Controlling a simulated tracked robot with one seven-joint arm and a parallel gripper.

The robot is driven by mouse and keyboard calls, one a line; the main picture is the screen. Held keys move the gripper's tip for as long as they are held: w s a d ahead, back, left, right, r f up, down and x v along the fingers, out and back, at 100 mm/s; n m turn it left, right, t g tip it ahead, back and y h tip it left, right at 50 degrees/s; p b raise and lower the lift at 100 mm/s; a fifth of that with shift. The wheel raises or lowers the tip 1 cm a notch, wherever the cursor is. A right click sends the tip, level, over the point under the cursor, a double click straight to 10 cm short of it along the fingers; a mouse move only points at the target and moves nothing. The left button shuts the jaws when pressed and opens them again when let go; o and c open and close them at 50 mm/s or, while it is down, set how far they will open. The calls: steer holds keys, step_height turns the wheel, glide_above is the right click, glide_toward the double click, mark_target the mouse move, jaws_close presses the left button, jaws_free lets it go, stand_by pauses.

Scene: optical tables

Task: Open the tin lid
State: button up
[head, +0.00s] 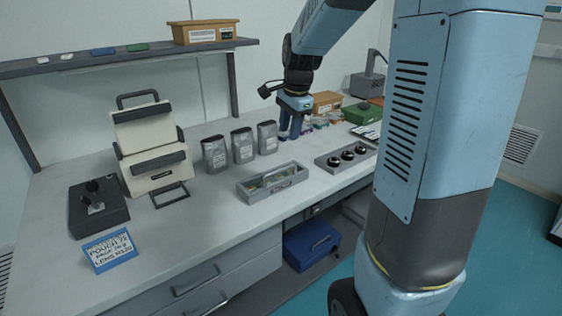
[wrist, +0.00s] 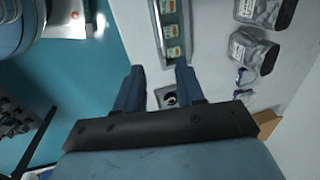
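A long grey tin (head: 272,186) sits near the front edge of the bench, left of the lens tray. Its top looks clear and appears closed, and colored packets show inside. The wrist view shows the tin (wrist: 156,24) at top center, beyond the fingertips, with several green and orange labelled packets in it. My gripper (head: 291,134) points down above the back of the bench, right of the silver pouches, apart from the tin. In the wrist view my gripper (wrist: 161,74) has its two blue fingers spread with nothing held between them.
Three silver pouches (head: 242,146) stand behind the tin. A tray with black-ringed lenses (head: 346,157) lies right of it. A white case (head: 152,145), a dark joystick box (head: 98,208) and a blue sign (head: 110,250) stand left. A shelf (head: 130,57) hangs above.

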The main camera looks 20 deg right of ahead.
mark_target(282, 169)
steer(key=w+f, duration=0.1)
steer(key=f, duration=0.8)
steer(key=w+a+f, duration=0.1)
steer(key=f, duration=0.3)
steer(key=shift+w+f, duration=0.35)
jaws_close()
steer(key=shift+a, duration=0.1)
